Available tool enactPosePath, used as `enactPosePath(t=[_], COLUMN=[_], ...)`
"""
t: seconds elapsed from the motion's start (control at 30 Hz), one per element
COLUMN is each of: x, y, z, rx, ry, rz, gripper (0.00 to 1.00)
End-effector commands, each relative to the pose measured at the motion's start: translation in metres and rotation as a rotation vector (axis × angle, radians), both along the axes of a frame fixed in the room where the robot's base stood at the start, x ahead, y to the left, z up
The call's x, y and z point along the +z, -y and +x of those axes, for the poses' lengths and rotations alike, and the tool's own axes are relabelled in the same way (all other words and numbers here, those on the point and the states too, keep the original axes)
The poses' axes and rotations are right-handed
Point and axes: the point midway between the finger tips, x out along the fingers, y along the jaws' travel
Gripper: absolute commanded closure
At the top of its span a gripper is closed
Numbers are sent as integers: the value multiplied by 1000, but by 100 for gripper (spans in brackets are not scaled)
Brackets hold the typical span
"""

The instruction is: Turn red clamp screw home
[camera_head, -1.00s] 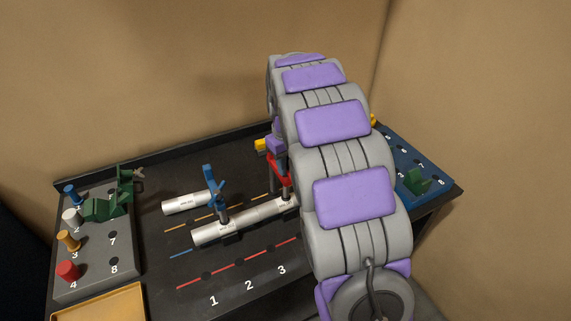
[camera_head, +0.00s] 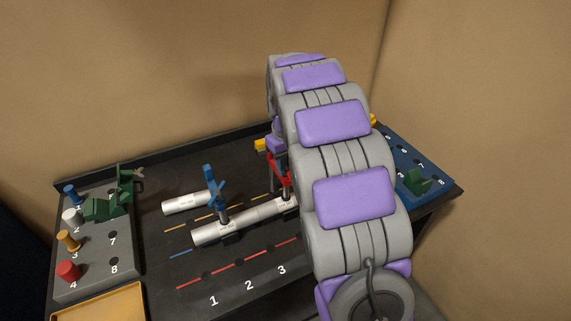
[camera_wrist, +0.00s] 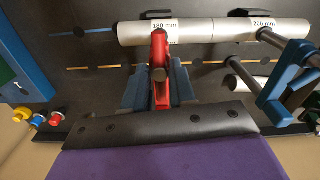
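The red clamp (camera_wrist: 160,47) stands over the white pipe (camera_wrist: 192,32) at the joint near the "180 mm" label in the wrist view. Its long red top part points down toward my gripper (camera_wrist: 160,92). My blue finger pads lie close on either side of this red part, with hardly any gap showing, so my gripper looks shut on it. The screw's thread and lower end are hidden. In the head view, a bit of the red clamp (camera_head: 277,164) shows left of my arm, which hides the rest; the pipe (camera_head: 246,222) lies below it.
A blue clamp (camera_head: 212,185) stands on the same pipe to the left. A shorter white pipe (camera_head: 183,204) lies behind. A grey rack (camera_head: 97,265) with coloured pegs and a green clamp is at left; a blue panel (camera_head: 424,161) is at right. The front lane is clear.

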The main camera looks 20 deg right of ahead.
Motion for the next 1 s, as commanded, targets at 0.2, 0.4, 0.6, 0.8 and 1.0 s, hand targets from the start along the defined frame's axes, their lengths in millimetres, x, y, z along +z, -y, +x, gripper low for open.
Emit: enactPosePath(t=[0.2, 0.4, 0.6, 0.8, 1.0], x=[0, 0, 0, 9, 46], y=[0, 0, 0, 0, 0], z=[0, 0, 0, 0, 1], rx=[0, 0, 0, 0, 0], ry=[-1, -1, -1, 1, 3], rz=[0, 0, 0, 0, 1], gripper=[53, 34, 32, 32, 32])
